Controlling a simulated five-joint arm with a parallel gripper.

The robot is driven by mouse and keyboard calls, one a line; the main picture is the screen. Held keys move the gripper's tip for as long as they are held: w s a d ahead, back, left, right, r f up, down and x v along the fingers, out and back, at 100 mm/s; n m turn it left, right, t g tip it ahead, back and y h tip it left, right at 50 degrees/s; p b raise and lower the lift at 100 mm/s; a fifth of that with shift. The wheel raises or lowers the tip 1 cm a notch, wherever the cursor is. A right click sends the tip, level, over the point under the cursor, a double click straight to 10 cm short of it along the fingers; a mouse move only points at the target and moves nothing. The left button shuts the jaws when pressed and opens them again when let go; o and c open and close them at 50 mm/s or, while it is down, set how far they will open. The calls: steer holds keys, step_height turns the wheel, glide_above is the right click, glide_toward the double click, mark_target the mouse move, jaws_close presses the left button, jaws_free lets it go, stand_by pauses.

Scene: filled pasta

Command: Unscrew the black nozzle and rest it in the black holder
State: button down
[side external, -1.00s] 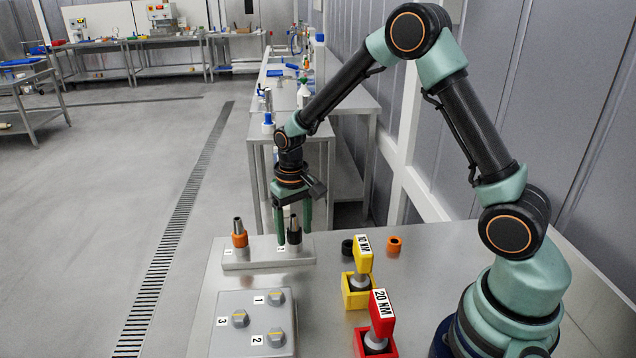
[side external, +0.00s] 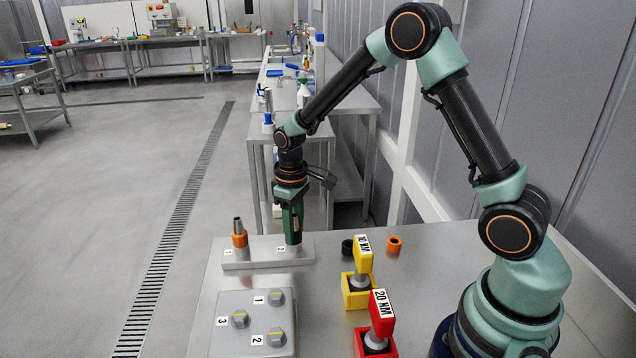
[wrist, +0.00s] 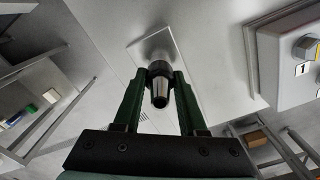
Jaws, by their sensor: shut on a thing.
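The black nozzle (wrist: 159,88), with a grey metal tip, stands upright on the steel base bar (side external: 240,264). It shows between the two green fingers of my gripper (wrist: 160,77) in the wrist view. My gripper (side external: 293,232) points down over the right end of the bar and is shut on the nozzle. In the side view its fingers line up and hide most of the nozzle. The black holder (side external: 347,247), a small black ring, lies on the table right of the bar.
An orange-collared nozzle (side external: 239,235) stands at the bar's left end. An orange ring (side external: 394,243) lies right of the black one. Yellow (side external: 358,297) and red (side external: 376,345) stands hold torque tools in front. A grey box with numbered knobs (side external: 222,344) sits front left.

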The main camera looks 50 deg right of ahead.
steer(key=n, duration=0.5)
steer(key=shift+n, duration=0.4)
steer(key=shift+n, duration=0.8)
steer(key=n, duration=0.3)
steer(key=shift+r+n, duration=0.1)
steer(key=shift+n, duration=0.2)
steer(key=n, duration=0.3)
steer(key=shift+n, duration=1.7)
steer(key=n, duration=0.4)
steer(key=shift+n, duration=0.3)
steer(key=n, duration=0.6)
steer(key=shift+n, duration=0.4)
